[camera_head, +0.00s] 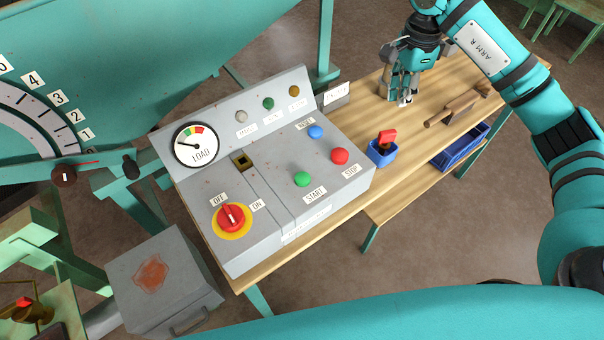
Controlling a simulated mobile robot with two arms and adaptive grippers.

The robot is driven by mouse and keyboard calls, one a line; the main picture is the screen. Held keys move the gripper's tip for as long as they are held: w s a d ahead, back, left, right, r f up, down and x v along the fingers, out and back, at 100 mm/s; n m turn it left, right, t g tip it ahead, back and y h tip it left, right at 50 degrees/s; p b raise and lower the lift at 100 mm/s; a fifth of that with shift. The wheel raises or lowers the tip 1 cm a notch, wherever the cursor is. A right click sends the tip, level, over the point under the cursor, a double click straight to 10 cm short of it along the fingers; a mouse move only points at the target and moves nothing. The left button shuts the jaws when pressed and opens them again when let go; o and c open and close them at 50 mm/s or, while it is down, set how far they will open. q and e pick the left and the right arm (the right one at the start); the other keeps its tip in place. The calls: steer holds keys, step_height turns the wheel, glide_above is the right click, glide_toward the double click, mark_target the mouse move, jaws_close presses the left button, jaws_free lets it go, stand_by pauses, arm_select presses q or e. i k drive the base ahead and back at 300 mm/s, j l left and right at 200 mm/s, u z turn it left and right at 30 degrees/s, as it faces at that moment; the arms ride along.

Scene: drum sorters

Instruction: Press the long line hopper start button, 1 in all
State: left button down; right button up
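A grey sloped control box stands on a wooden bench. Its green START button (302,179) is on the front face, left of the red STOP button (340,156). A blue RESET button (316,132) is above them. A red OFF/ON rotary switch (231,217) on a yellow disc is at the left. My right gripper (404,100) points down over the bench beyond the box's right end, well apart from the START button. Its fingers are close together, and whether anything is between them is unclear. My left gripper is not in view.
A small blue box (382,153) with a red-topped item stands right of the control box. A wooden-handled tool (457,107) lies on the bench (425,145). A blue tray (461,147) is below the bench edge. A LOAD gauge (196,144) and lamps top the panel.

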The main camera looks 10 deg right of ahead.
mark_target(303, 179)
steer(key=j+z, duration=0.35)
steer(key=k+j+z, duration=0.1)
steer(key=j+z, duration=0.25)
steer(key=k+j+z, duration=0.1)
steer(key=z, duration=0.25)
steer(key=j, duration=0.1)
